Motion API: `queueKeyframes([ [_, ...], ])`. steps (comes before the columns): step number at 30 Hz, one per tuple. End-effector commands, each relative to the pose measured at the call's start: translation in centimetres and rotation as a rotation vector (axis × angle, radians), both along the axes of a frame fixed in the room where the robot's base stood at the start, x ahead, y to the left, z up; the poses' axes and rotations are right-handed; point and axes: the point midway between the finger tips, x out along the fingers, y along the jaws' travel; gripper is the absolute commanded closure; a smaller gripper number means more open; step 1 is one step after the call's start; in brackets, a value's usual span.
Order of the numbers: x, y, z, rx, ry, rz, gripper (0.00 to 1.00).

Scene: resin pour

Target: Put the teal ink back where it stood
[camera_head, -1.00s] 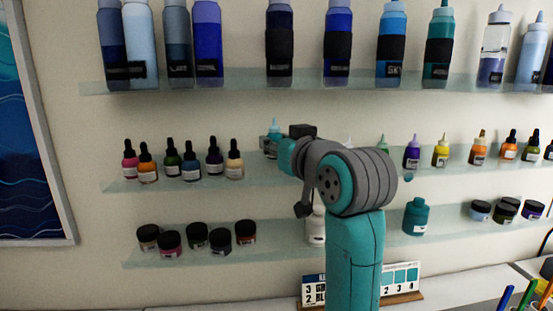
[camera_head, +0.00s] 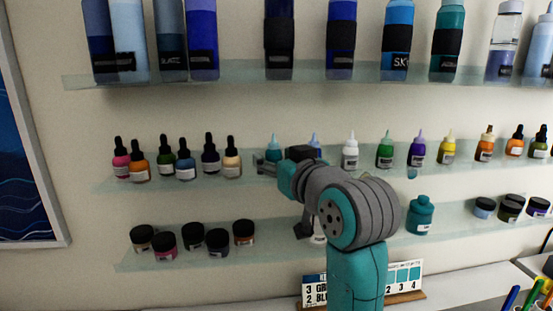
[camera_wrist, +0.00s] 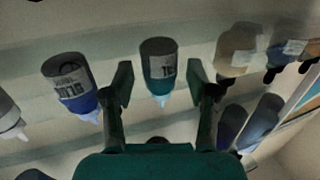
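The teal ink (camera_head: 273,150) is a small bottle with a pale pointed tip, upright at the middle shelf between the amber dropper bottle and a blue ink (camera_head: 314,142). Its lower part is partly hidden by my gripper (camera_head: 264,166) in the head view. In the wrist view, which looks upside down, the teal ink (camera_wrist: 158,68) lies between my two fingertips (camera_wrist: 160,82), with a visible gap on each side. The fingers are apart and do not appear to touch it. The blue ink (camera_wrist: 71,88) is beside my finger on the left there.
The middle shelf (camera_head: 335,172) also holds dropper bottles (camera_head: 232,160) to the left and white (camera_head: 350,153) and green (camera_head: 384,152) inks to the right. Large bottles stand on the shelf above. Jars (camera_head: 193,237) and a teal bottle (camera_head: 420,214) stand on the lower shelf.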

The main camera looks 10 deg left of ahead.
Motion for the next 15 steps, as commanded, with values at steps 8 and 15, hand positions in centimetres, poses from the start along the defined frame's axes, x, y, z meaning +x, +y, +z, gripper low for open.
queueKeyframes([
  [8, 0.0, 0.0, 0.4, 0.001, -0.001, 0.0, 0.42],
  [15, -3.0, -2.0, 0.5, 0.0, -0.004, -0.002, 0.42],
])
